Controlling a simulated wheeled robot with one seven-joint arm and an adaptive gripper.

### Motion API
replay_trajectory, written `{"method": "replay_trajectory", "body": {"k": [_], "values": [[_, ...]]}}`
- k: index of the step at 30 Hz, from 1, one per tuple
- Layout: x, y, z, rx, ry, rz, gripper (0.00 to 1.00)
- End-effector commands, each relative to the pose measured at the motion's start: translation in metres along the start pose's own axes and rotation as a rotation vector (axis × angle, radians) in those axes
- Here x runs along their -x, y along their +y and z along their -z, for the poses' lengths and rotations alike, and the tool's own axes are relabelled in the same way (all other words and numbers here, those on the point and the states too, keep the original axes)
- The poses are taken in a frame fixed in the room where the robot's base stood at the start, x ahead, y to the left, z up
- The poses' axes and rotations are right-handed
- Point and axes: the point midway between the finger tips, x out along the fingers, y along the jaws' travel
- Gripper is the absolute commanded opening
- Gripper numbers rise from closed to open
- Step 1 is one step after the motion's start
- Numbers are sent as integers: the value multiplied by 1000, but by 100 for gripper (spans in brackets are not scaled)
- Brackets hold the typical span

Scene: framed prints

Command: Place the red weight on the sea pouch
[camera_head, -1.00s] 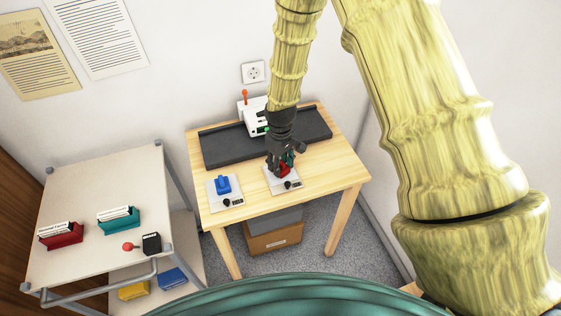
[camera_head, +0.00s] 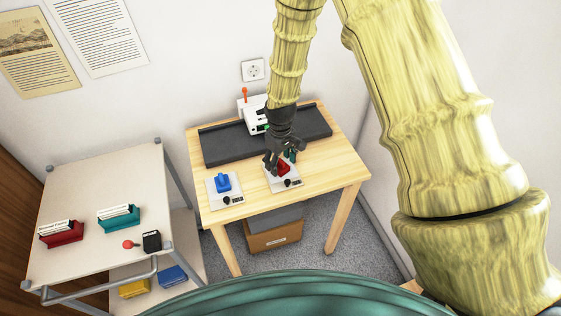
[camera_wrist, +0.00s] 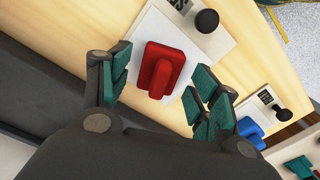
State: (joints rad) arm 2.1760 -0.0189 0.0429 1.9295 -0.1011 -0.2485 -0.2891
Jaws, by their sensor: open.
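The red weight (camera_head: 283,168), a red block with a raised bar, sits on the right white plate (camera_head: 272,184) on the wooden table. It also shows in the wrist view (camera_wrist: 160,72), lying on its plate between my spread fingers. My gripper (camera_head: 281,160) is open just above the weight, its fingers to either side and apart from it. Nothing in view can be told for certain as the sea pouch; a teal holder (camera_head: 118,217) with white cards stands on the cart at left.
A blue weight (camera_head: 222,183) sits on the left white plate. A dark mat (camera_head: 222,149) and a white device (camera_head: 249,113) are at the table's back. The cart (camera_head: 95,180) carries a red card holder (camera_head: 60,236) and a black box (camera_head: 152,240). Yellow and blue items lie on its lower shelf.

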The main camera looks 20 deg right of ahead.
Motion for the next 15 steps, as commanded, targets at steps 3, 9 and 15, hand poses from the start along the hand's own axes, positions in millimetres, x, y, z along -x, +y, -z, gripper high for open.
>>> {"method": "replay_trajectory", "body": {"k": [3,9,15], "values": [[8,0,0,0,1,0,62],[33,0,1,-1,3,0,62],[58,0,1,-1,4,0,62]]}}
